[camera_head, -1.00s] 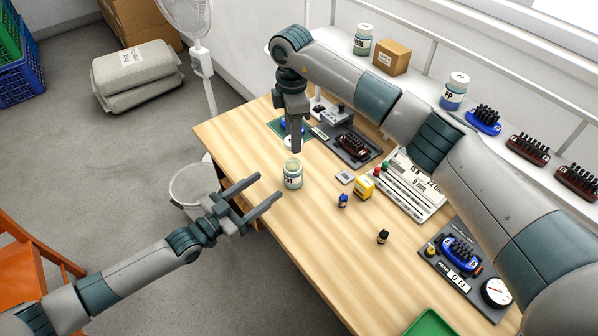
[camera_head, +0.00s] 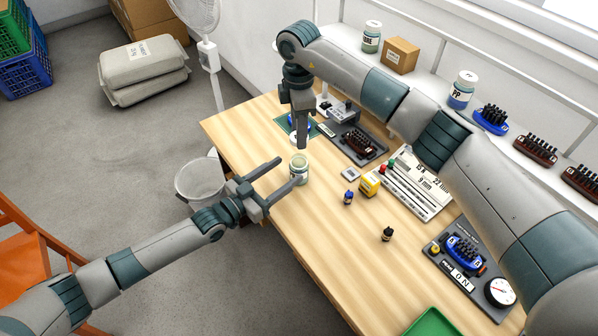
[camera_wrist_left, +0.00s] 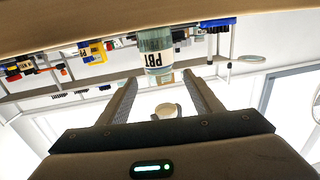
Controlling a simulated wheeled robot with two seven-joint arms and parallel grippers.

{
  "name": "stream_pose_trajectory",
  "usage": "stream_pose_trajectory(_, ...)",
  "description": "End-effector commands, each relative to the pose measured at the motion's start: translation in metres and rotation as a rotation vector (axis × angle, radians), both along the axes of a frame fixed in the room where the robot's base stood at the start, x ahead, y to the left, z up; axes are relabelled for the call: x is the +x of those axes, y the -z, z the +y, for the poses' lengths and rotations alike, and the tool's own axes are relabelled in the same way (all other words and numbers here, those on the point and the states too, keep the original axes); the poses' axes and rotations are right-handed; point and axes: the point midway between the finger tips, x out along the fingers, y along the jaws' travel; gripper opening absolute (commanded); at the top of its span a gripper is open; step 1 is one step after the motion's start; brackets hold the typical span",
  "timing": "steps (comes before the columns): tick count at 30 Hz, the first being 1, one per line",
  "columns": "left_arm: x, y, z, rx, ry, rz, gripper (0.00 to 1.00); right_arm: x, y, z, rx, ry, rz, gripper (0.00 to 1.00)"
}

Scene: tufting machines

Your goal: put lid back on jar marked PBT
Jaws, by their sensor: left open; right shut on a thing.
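The jar marked PBT (camera_head: 299,170) is a small glass jar with pale green contents, upright near the table's left edge. Its label and glass also show in the left wrist view (camera_wrist_left: 155,52), ahead of the fingers. My left gripper (camera_head: 290,170) is open, its fingertips at the jar's near side; I cannot tell if they touch it. My right gripper (camera_head: 302,146) points down above and just behind the jar, shut on a white piece (camera_head: 296,138), apparently the lid, mostly hidden by the fingers.
A yellow box (camera_head: 370,184), a blue bottle (camera_head: 348,197) and a black bottle (camera_head: 387,234) stand right of the jar. A bin (camera_head: 200,180) stands on the floor at the table's left. The front middle of the table is clear.

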Motion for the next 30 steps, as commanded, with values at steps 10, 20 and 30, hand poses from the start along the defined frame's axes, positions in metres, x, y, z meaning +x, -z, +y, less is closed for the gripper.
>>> stream_pose_trajectory(10,0.034,-0.001,-0.037,-0.001,0.000,-0.001,0.59,0.000,0.000,0.000,0.000,0.000,0.000,0.16)
stream_pose_trajectory(20,0.043,0.000,-0.047,-0.001,0.000,0.001,0.59,0.000,0.000,0.000,0.000,0.000,0.000,0.16)
stream_pose_trajectory(30,0.043,0.000,-0.047,-0.001,0.000,0.001,0.26,0.000,0.000,0.000,0.000,0.000,0.000,0.16)
